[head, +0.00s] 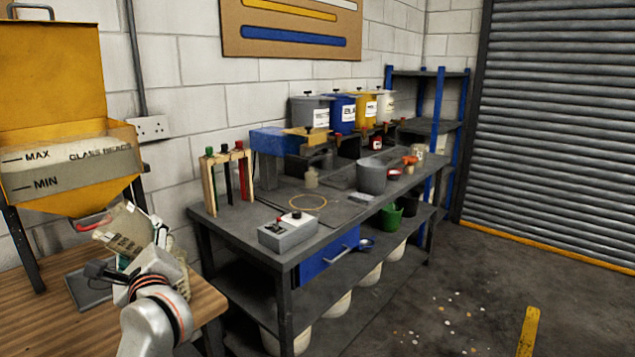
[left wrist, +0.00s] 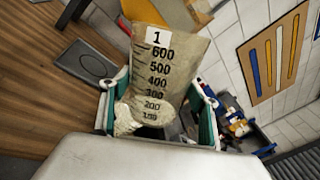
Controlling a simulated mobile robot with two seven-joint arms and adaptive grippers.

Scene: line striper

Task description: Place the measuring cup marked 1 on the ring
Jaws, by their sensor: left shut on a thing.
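The measuring cup (head: 124,226) is a translucent beige beaker with a white label "1" and black marks up to 600, clear in the left wrist view (left wrist: 158,68). My left gripper (head: 140,250) is shut on it, with a green-lined finger on each side of the cup in the left wrist view (left wrist: 160,108). The cup is tilted in the head view, above the wooden table at the left. The ring (head: 307,202), a thin tan circle, lies flat and empty on the dark workbench, well to the right of the gripper. My right gripper is not in view.
The dark workbench (head: 238,222) carries a grey switch box (head: 288,233) in front of the ring, a wooden rack (head: 227,177) to its left and a grey bucket (head: 371,176) to its right. A yellow glass-bead hopper (head: 70,190) stands behind the cup.

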